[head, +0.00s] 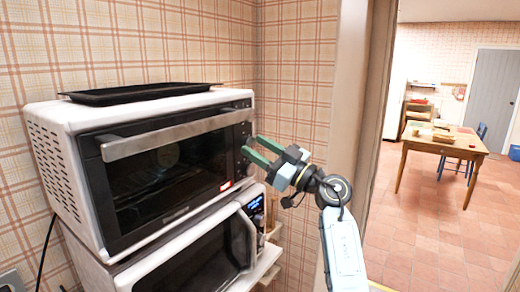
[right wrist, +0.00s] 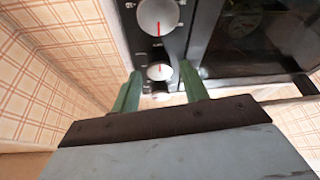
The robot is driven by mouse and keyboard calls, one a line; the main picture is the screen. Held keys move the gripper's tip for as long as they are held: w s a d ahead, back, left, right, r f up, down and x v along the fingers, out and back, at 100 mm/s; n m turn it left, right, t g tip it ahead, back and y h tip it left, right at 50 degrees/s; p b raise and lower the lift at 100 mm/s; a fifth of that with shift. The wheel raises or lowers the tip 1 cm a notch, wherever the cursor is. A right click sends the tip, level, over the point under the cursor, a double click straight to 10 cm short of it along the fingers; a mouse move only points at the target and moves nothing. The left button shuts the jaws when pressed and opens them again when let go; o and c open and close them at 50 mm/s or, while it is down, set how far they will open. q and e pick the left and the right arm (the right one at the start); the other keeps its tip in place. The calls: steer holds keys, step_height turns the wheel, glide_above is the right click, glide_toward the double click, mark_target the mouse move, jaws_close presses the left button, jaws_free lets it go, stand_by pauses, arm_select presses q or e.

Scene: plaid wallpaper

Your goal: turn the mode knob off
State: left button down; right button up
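The upper white oven (head: 170,160) has a dark control panel at its right end, largely behind my right gripper in the head view. The right wrist view shows a large round knob with a red mark (right wrist: 158,15) and a smaller knob with a red mark (right wrist: 159,71). A third knob (right wrist: 160,93) is partly hidden. The labels are too small to tell which is the mode knob. My right gripper (head: 251,146) is open at the panel. Its green fingers (right wrist: 160,83) are on either side of the smaller knob; contact cannot be told. My left gripper is out of view.
A black tray (head: 140,93) lies on the oven top. A microwave (head: 205,258) stands below the oven. A wooden table (head: 445,146) stands in the room beyond.

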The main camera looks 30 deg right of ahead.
steer(key=c, duration=0.8)
steer(key=shift+o, duration=0.2)
